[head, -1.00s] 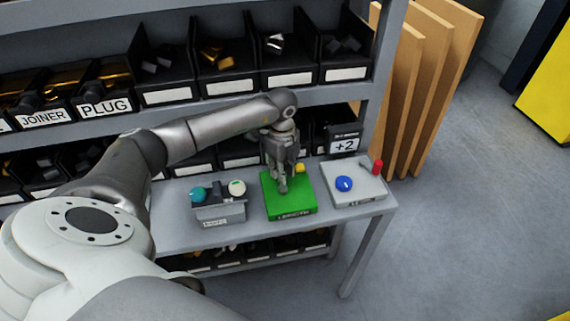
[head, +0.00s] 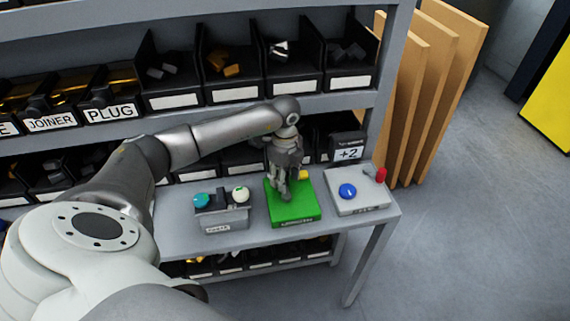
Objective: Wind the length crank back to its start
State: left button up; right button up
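A green box (head: 305,211) with a front label too small to read surely sits mid-table. My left gripper (head: 287,196) points down over it and hides much of its top, including any crank handle there. A yellow part (head: 303,175) shows just right of the fingers, at the box's back. The fingers look close together, but I cannot tell whether they hold anything. A dark display (head: 347,150) behind the table reads "+2". My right gripper is not in view.
Left of the green box stands a grey box (head: 222,222) with a teal knob (head: 202,200) and a white knob (head: 240,194). On the right a pale box (head: 360,204) carries a blue knob (head: 347,191) and a red-handled lever (head: 381,175). Shelves of black bins stand behind.

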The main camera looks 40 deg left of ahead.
pick_arm(q)
notch_tip(320, 180, up, 12)
dwell(0.6)
dwell(0.5)
